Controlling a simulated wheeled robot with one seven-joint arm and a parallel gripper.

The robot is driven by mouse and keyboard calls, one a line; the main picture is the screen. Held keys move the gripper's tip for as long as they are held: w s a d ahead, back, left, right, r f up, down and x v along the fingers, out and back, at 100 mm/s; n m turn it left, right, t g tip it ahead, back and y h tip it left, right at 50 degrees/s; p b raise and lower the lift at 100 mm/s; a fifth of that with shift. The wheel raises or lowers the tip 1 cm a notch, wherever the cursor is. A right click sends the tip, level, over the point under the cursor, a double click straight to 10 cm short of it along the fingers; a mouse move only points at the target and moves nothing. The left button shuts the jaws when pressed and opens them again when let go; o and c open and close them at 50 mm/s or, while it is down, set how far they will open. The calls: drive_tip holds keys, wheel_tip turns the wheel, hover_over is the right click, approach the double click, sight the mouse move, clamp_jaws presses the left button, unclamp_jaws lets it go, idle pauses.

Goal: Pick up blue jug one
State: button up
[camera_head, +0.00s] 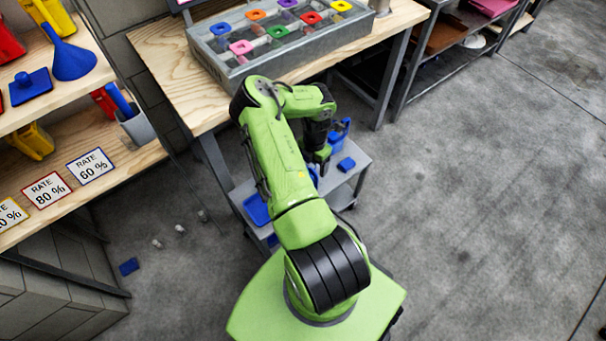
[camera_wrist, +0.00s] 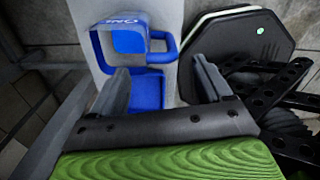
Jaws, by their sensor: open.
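The blue jug marked ONE (camera_wrist: 152,90) stands on a light grey surface in the wrist view, with its handle (camera_wrist: 172,45) on the upper right. Its lettering appears upside down. My gripper (camera_wrist: 158,72) is open, with one finger at the jug's left and the other to its right. The jug's near part shows between the fingers; I cannot tell whether they touch it. In the head view my gripper (camera_head: 321,155) is low over the grey cart, partly hidden by my arm. A blue jug-like object (camera_head: 340,132) shows just beyond it, its marking unreadable.
The grey cart (camera_head: 352,190) also bears a small blue piece (camera_head: 347,163) and a blue tray-like object (camera_head: 257,210). A wooden workbench (camera_head: 165,65) with a grey rack (camera_head: 330,38) stands behind. Wooden shelves (camera_head: 120,160) are at left. Open floor (camera_head: 480,200) lies to the right.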

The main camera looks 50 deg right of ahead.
sight(313, 172)
wheel_tip(313, 172, down, 7)
drive_tip(key=b, duration=0.2)
drive_tip(key=shift+s+a+f+b, duration=0.15)
drive_tip(key=shift+f+b, duration=0.05)
drive_tip(key=shift+b, duration=0.2)
drive_tip(key=shift+r, duration=0.15)
drive_tip(key=c, duration=1.3)
